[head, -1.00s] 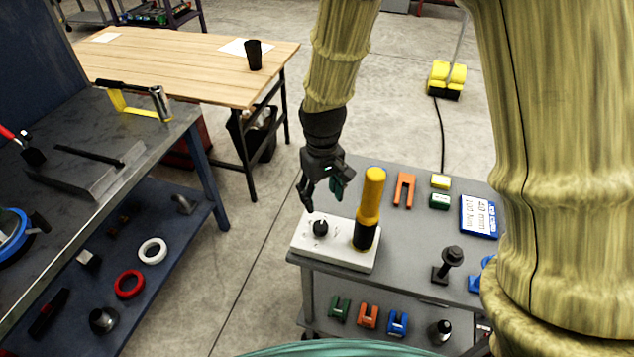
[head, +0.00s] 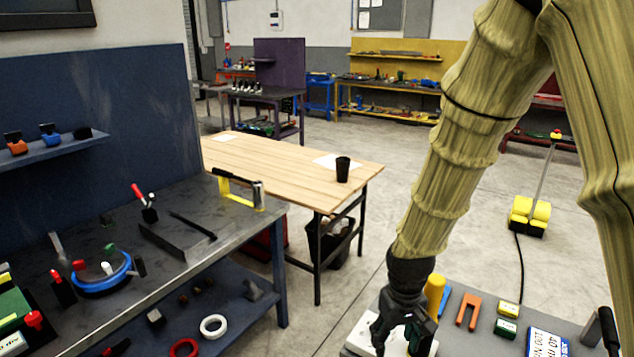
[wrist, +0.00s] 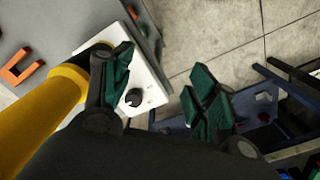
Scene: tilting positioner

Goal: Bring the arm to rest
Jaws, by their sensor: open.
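My arm hangs down at the right of the head view. My gripper (head: 402,338) is at the bottom edge of that view, over the grey cart. In the wrist view my gripper (wrist: 163,85) has its two green-padded fingers wide apart, with nothing between them. A white block (wrist: 153,77) with a black knob (wrist: 134,97) lies beyond the fingers. A yellow-and-black upright handle (wrist: 45,115) stands on the block, close beside the left finger in the wrist view. In the head view my gripper partly covers the handle (head: 435,290) and the block (head: 357,343).
The cart (head: 480,340) also bears an orange fork-shaped piece (head: 468,311), small yellow and green blocks and a blue sign (head: 547,343). A grey workbench (head: 190,235) with tools stands at left, a wooden table (head: 285,170) behind. Floor between bench and cart is clear.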

